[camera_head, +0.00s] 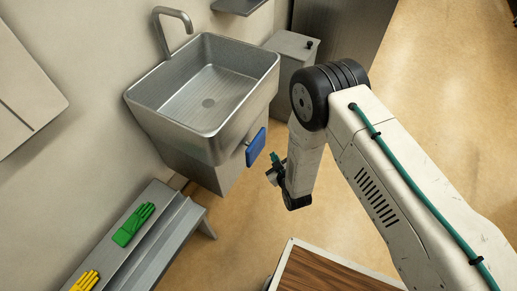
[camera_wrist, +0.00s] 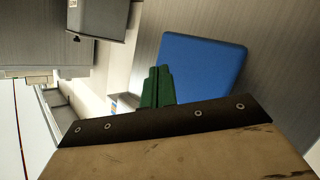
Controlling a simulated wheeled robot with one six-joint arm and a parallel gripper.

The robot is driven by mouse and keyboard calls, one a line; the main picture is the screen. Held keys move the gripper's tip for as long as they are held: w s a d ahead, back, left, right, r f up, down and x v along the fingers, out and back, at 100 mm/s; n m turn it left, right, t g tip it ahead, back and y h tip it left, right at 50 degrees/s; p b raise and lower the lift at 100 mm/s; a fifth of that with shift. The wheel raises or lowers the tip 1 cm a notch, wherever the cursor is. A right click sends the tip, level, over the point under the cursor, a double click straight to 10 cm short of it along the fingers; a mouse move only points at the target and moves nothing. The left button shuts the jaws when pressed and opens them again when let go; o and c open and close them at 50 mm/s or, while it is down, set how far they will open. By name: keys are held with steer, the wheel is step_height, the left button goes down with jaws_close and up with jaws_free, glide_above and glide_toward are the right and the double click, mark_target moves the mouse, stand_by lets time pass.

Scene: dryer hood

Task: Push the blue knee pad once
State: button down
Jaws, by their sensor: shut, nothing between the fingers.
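The blue knee pad (camera_head: 256,147) is a flat panel on the front of the metal sink's base, below the basin. In the wrist view the pad (camera_wrist: 202,68) is large, just beyond and to the right of the fingers. My gripper (camera_head: 276,161) is just right of the pad in the head view, and its green fingers show in the wrist view (camera_wrist: 157,86). The fingers are together and hold nothing. They overlap the pad's left edge in the wrist view; I cannot tell whether they touch it.
The steel sink (camera_head: 205,139) with a tap stands against the wall. A grey bin (camera_head: 291,47) stands behind it. A metal bench (camera_head: 168,236) with green gloves (camera_head: 133,225) and yellow gloves (camera_head: 85,281) is at lower left. A wooden-topped table (camera_head: 322,274) is at the bottom. Floor right of the sink is open.

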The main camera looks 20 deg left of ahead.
mark_target(258, 148)
steer(key=shift+w+a, duration=0.15)
steer(key=shift+a, duration=1.7)
steer(key=shift+a, duration=0.15)
stand_by(0.5)
steer(key=shift+a, duration=0.3)
steer(key=shift+w+a, duration=0.15)
steer(key=shift+a, duration=1.15)
stand_by(1.3)
steer(key=shift+d, duration=1.7)
steer(key=shift+d, duration=0.1)
steer(key=shift+s+d, duration=0.2)
steer(key=shift+d, duration=1)
steer(key=shift+s+d, duration=0.15)
steer(key=shift+d, duration=1.05)
